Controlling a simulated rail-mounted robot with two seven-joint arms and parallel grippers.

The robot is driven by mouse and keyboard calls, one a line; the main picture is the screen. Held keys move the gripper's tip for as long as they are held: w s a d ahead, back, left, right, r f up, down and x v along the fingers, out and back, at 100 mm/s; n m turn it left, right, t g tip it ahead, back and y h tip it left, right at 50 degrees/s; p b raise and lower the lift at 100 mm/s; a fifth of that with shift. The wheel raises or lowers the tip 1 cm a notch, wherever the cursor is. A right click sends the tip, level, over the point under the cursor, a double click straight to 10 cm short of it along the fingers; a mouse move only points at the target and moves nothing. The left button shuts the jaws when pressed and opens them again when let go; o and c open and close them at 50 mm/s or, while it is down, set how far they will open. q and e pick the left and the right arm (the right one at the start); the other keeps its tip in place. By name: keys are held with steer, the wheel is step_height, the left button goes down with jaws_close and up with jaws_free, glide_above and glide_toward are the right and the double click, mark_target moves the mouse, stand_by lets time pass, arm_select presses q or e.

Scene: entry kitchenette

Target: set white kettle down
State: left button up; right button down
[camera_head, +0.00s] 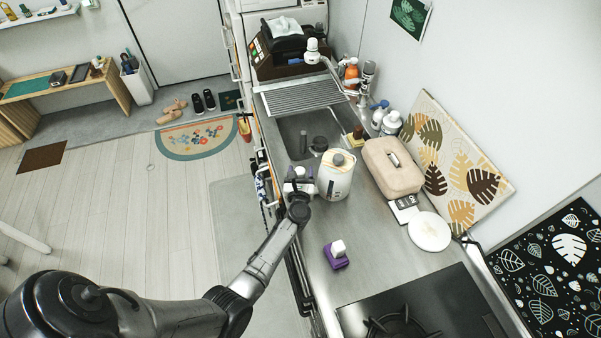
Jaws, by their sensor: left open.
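The white kettle (334,180) stands upright on the steel counter (368,240), just in front of the sink. Its lid is pale with a dark grey knob, and dark marks show on its side. My left gripper (302,186) is at the kettle's left side, near the counter's front edge. It is open. I cannot tell whether its fingers touch the kettle, as the handle side is partly hidden. My right gripper is not in view.
A purple item with a white top (337,253) stands nearer me, before the stove (415,312). A beige box (391,167), a white round plate (429,231) and a leaf-pattern board (462,165) line the wall side. The sink (296,132) lies behind the kettle.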

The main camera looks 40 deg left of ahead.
arm_select(q)
steer(key=shift+r, duration=0.25)
steer(key=p+v, duration=0.1)
steer(key=v, duration=1.1)
steer(key=shift+p, duration=0.4)
